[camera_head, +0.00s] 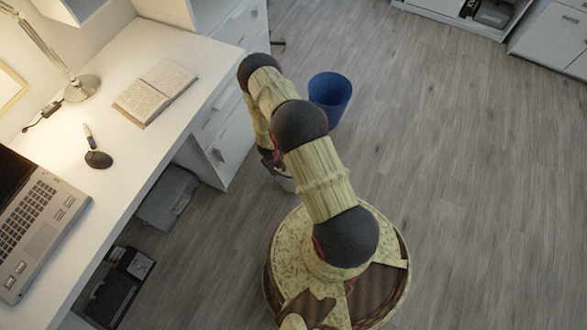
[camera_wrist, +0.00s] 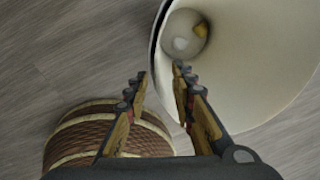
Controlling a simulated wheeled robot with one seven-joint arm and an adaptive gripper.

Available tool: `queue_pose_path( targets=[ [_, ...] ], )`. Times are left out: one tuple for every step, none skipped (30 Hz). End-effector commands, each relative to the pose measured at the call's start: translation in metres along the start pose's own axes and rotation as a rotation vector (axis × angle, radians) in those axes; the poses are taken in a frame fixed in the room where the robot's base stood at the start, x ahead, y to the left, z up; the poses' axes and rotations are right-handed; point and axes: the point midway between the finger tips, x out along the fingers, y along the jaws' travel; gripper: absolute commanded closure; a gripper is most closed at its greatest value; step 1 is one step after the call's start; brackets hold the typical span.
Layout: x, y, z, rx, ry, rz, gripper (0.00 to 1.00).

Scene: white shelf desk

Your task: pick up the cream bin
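The cream bin (camera_wrist: 255,55) fills the upper right of the wrist view, seen from above into its open mouth. A small yellow item and a whitish one show at its bottom. In the head view only a sliver of the bin (camera_head: 286,184) shows, mostly hidden behind my arm. My gripper (camera_wrist: 159,73) is open over the bin's near-left rim. One finger appears outside the rim and the other over the mouth, with the rim line between them. I cannot tell whether either finger touches the wall. In the head view my gripper (camera_head: 270,158) is partly hidden by my arm.
A blue bin (camera_head: 330,92) stands on the floor just beyond my arm. The white desk (camera_head: 150,140) with drawers is on the left, holding a laptop (camera_head: 38,225), an open book (camera_head: 155,90) and a lamp (camera_head: 82,88). Floor on the right is clear.

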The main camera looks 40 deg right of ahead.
Motion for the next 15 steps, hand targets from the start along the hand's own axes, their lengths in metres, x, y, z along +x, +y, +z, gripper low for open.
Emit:
queue_pose_path(
  targets=[
    [-0.001,-0.0003,0.0004,0.0,-0.001,0.0,0.75],
    [-0.0011,-0.0003,0.0004,0.0,-0.001,0.0,0.75],
    [-0.0011,-0.0003,0.0003,0.0,0.0,0.0,0.77],
    [-0.0011,-0.0002,0.0002,0.0,0.0,0.0,0.79],
    [-0.0011,-0.0003,0.0003,0.0,0.0,0.0,0.8],
    [-0.0011,-0.0002,0.0002,0.0,0.0,0.0,0.83],
    [-0.0011,-0.0002,0.0002,0.0,0.0,0.0,0.84],
    [-0.0011,-0.0002,0.0002,0.0,0.0,0.0,0.86],
    [-0.0011,-0.0002,0.0002,0.0,0.0,0.0,0.88],
    [-0.0011,-0.0002,0.0002,0.0,0.0,0.0,0.9],
    [-0.0011,-0.0002,0.0002,0.0,0.0,0.0,0.92],
    [-0.0011,-0.0002,0.0001,0.0,0.0,0.0,0.94],
    [-0.0011,-0.0002,0.0001,0.0,0.0,0.0,0.96],
    [-0.0011,-0.0002,0.0001,0.0,0.0,0.0,0.97],
    [-0.0011,-0.0002,0.0001,0.0,0.0,0.0,1.0]
  ],
)
